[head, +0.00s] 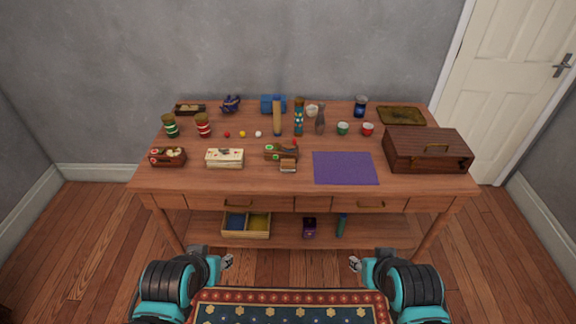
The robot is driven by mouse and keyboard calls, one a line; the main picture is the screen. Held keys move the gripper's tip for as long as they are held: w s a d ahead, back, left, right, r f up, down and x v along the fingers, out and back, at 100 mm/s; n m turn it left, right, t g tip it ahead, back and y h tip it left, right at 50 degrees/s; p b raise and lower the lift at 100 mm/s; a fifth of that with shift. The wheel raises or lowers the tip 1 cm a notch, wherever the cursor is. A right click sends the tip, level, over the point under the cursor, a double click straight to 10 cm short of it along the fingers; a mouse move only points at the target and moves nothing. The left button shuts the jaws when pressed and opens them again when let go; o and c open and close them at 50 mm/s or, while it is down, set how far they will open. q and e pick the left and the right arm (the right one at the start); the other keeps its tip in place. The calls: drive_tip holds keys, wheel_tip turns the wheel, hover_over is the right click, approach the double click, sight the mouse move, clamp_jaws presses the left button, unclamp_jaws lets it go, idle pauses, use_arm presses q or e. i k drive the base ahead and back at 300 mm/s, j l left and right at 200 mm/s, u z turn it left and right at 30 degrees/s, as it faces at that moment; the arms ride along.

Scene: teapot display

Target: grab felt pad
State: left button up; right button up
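A flat purple rectangle (345,167), which looks like the felt pad, lies on the front right part of the wooden table (215,183). Nothing rests on it, and all of it shows. My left gripper (228,262) is low in front of the table, left of the middle. My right gripper (354,264) is low in front of the table, right of the middle and below the purple pad. Both are apart from the table and seem to hold nothing. Their fingers are too small to tell open from shut.
A brown wooden case (427,150) stands just right of the pad. A small wooden block (288,166) is near its left edge. Cups, jars and a dark blue teapot (231,104) stand further back. A divided tray (246,225) sits on the lower shelf.

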sight(287, 164)
drive_tip(key=i+j+z, duration=0.7)
drive_tip(key=i+j, duration=0.05)
drive_tip(key=i, duration=0.05)
